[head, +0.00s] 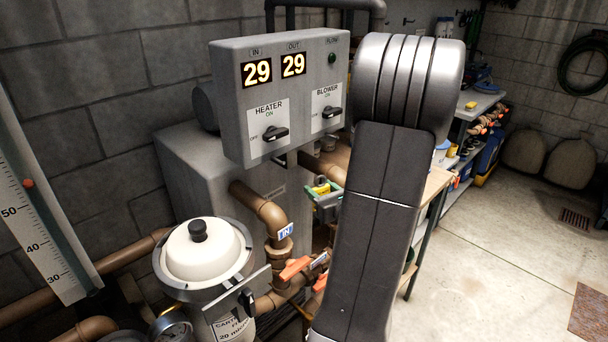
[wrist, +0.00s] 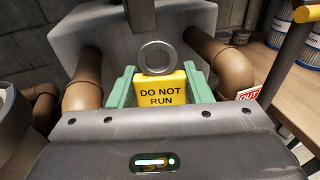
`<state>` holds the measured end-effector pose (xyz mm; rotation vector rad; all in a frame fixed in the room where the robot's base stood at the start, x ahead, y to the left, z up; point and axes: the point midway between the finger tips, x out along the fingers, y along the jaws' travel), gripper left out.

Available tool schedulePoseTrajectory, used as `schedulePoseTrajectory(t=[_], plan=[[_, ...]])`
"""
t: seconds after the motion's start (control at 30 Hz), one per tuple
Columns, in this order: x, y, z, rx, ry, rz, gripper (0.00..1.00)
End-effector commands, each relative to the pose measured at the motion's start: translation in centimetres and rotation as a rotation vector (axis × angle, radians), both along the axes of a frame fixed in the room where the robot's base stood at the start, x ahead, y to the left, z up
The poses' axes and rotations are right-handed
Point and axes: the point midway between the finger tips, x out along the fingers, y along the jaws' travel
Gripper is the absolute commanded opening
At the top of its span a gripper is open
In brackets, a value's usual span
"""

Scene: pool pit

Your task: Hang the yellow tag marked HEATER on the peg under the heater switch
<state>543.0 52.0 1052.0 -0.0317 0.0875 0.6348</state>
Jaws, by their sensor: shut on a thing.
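My gripper (head: 325,205) is shut on a yellow tag (head: 321,187), below and to the right of the control box. In the wrist view, the green fingers of my gripper (wrist: 158,88) flank the tag (wrist: 161,98). The tag reads "DO NOT RUN"; no HEATER marking shows on this face. A grey metal ring (wrist: 157,57) stands upright at its top. The heater switch (head: 268,134) is a black knob on a white HEATER plate with a green ON. A small dark piece shows under it at the box's lower edge; I cannot tell whether it is the peg.
The grey control box (head: 228,100) also carries a blower switch (head: 331,112). Brown pipes (head: 258,207) run close to my gripper, with orange valve handles (head: 294,268) below. A white-lidded filter (head: 203,250) stands at the front left. A wooden bench (wrist: 285,75) is at the right.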

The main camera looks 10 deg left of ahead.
Motion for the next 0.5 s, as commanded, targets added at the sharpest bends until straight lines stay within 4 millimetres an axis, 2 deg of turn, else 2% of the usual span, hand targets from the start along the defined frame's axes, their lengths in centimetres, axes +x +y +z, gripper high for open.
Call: schedulePoseTrajectory(t=[0.03,0.2,0.33,0.5], plan=[[-1.2,0.6,2.4,-0.014,0.0,0.045,0.23],[-5.4,2.0,6.3,-0.044,0.038,0.178,0.23],[-7.9,2.3,7.9,-0.063,0.061,0.239,0.23],[-9.4,2.4,8.7,-0.074,0.076,0.27,0.23]])
